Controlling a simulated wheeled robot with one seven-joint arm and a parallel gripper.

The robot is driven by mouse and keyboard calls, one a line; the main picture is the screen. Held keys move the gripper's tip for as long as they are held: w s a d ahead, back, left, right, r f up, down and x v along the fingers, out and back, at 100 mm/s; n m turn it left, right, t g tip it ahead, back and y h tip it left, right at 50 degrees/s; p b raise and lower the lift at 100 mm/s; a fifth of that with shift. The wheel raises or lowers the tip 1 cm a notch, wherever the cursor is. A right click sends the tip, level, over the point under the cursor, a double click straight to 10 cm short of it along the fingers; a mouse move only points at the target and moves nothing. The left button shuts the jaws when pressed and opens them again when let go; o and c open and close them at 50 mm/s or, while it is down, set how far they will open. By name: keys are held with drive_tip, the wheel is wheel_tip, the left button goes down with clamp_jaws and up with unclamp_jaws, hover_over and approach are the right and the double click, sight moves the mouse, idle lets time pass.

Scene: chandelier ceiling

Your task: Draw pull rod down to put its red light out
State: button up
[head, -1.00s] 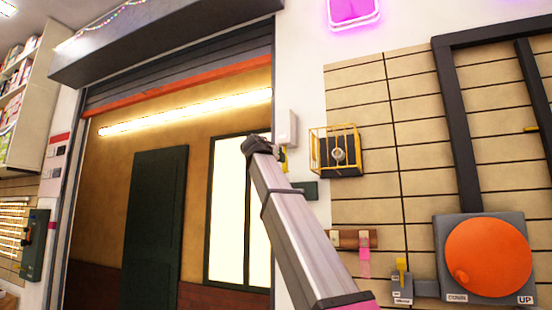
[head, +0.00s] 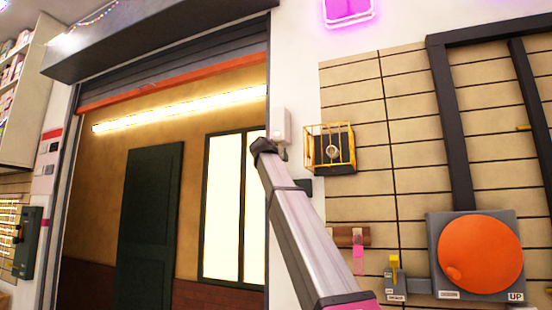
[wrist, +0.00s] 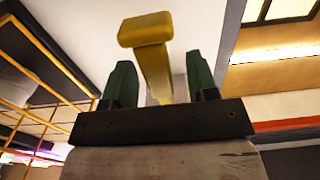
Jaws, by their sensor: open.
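A yellow T-shaped handle, which looks like the pull rod (wrist: 150,32), shows in the wrist view. Its stem runs down between the two green fingers of my gripper (wrist: 161,84), and its crossbar lies beyond the fingertips. The fingers are apart, with a gap on both sides of the stem. In the head view, the dark end of my arm is just below and left of a small white wall box (head: 281,124). The yellow handle is mostly hidden there behind my arm. I see no red light in either view.
A yellow wire cage (head: 331,148) is on the wall just right of my arm's end, and its bars show at left in the wrist view. A large orange dial (head: 480,254) is at lower right. An open shuttered doorway (head: 170,90) is at left.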

drive_tip(key=shift+w, duration=0.15)
drive_tip(key=shift+c, duration=0.3)
clamp_jaws()
drive_tip(key=shift+f, duration=0.9)
drive_tip(key=shift+r, duration=0.85)
drive_tip(key=o, duration=0.7)
unclamp_jaws()
drive_tip(key=v, duration=0.7)
drive_tip(key=shift+s, duration=0.25)
